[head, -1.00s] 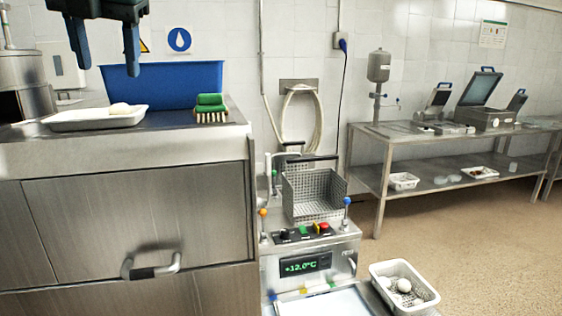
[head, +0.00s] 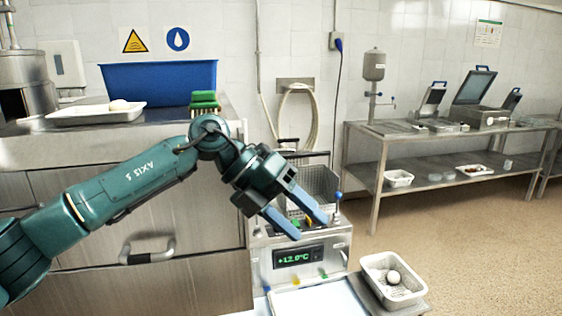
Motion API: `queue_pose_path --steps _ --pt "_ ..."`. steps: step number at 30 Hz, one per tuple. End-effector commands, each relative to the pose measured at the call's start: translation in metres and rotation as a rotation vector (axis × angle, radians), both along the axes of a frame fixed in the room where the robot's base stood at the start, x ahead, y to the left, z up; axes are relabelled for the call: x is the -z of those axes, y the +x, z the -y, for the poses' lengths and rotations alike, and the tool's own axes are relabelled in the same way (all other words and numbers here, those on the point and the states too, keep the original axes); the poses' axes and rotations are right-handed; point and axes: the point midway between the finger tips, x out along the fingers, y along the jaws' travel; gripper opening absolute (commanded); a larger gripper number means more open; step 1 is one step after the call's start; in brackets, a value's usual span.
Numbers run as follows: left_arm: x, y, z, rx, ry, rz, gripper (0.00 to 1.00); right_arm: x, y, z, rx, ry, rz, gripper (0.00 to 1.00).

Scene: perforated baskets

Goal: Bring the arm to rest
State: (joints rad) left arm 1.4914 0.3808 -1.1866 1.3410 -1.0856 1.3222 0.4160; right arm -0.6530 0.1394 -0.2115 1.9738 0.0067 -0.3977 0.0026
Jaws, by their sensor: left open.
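My left arm comes in from the left in the head view, across the front of the steel counter. My left gripper (head: 312,228) is open, with its two blue fingers apart and nothing between them. It points down and to the right, in front of the wire basket (head: 322,180) and the control panel of the machine with the green display (head: 298,256). The gripper hides part of the basket and of the panel's knobs. My right gripper is not in view.
A white tray (head: 75,118), a blue bin (head: 150,84) and a green brush (head: 204,98) are on the counter (head: 60,149). A steel table (head: 400,143) stands at the back right. The floor before it is clear.

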Motion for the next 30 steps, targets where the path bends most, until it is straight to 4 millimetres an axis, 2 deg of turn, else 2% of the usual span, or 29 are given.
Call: queue_pose_path --steps 1,3,6,9,13,17,20,23,26,29,30 --pt "0.015 -0.013 0.018 0.014 -0.117 -0.075 0.54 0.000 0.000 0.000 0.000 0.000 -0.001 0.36" --pt "0.023 -0.026 0.038 0.008 -0.275 -0.165 0.54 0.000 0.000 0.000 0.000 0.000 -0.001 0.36" --pt "0.029 -0.039 0.056 -0.039 -0.496 -0.302 0.54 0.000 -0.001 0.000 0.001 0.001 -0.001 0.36" --pt "0.033 -0.043 0.063 -0.130 -0.704 -0.444 0.54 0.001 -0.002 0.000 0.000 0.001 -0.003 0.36" --pt "0.045 -0.037 0.056 -0.307 -0.943 -0.630 0.54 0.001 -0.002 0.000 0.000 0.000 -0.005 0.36" --pt "0.073 -0.024 0.032 -0.548 -1.136 -0.817 0.54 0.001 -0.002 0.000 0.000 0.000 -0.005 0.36" --pt "0.109 -0.015 0.006 -0.769 -1.244 -0.958 0.54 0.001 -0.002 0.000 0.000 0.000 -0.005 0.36" --pt "0.156 -0.014 -0.025 -1.015 -1.317 -1.092 0.54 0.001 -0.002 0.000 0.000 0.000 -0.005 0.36" --pt "0.212 -0.024 -0.059 -1.281 -1.343 -1.221 0.54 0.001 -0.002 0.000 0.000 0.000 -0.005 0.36" --pt "0.273 -0.050 -0.094 -1.560 -1.325 -1.340 0.54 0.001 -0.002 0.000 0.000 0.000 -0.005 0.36" --pt "0.297 -0.064 -0.108 -1.671 -1.305 -1.382 0.54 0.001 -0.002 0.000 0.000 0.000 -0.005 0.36"
